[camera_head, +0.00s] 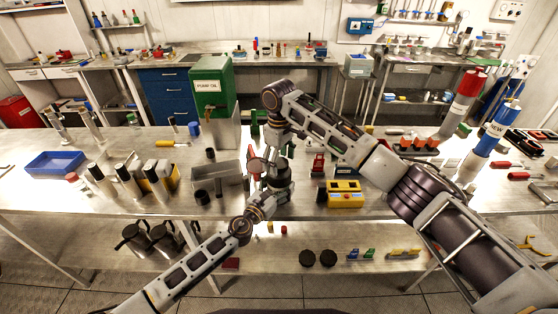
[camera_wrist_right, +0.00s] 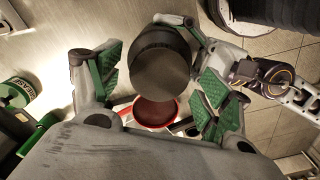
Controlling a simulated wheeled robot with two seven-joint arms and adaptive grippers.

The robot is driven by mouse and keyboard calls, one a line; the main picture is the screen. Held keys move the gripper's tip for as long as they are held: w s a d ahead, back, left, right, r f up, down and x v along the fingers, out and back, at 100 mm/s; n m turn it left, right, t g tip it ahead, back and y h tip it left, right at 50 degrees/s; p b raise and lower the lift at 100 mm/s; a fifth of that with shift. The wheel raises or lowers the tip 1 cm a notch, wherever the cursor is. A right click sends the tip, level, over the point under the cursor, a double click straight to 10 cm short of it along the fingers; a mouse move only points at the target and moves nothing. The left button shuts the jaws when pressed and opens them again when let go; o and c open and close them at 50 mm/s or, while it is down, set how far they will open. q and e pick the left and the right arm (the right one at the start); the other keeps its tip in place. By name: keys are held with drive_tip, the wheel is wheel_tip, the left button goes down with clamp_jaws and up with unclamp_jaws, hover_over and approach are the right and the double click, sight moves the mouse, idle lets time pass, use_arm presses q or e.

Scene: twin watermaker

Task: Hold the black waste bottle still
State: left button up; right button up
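The black waste bottle (camera_wrist_right: 158,65) appears as a dark round body in the right wrist view, and as a dark shape in the head view (camera_head: 281,172) at the front edge of the bench. My right gripper (camera_wrist_right: 152,82) is open, its green pads on either side of the bottle with gaps visible. My left gripper comes from the right in that view, with one grey finger (camera_wrist_right: 190,32) against or very near the bottle's side. Its other finger is hidden, so its grip cannot be told. In the head view both grippers crowd together around the bottle.
A red-rimmed round dish or opening (camera_wrist_right: 155,110) lies below the bottle. A grey metal tray (camera_head: 218,180) stands left of the grippers, the green pump oil box (camera_head: 211,88) behind. A yellow device (camera_head: 345,194) stands to the right. Two black discs lie on the lower shelf (camera_head: 285,262).

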drive_tip(key=shift+r, duration=0.1)
wheel_tip(320, 180, up, 12)
idle(1.0)
use_arm(q)
drive_tip(key=o, duration=2)
drive_tip(key=shift+o, duration=0.2)
drive_tip(key=v, duration=1.2)
drive_tip(key=shift+f, duration=0.1)
use_arm(e)
drive_tip(key=shift+f, duration=0.2)
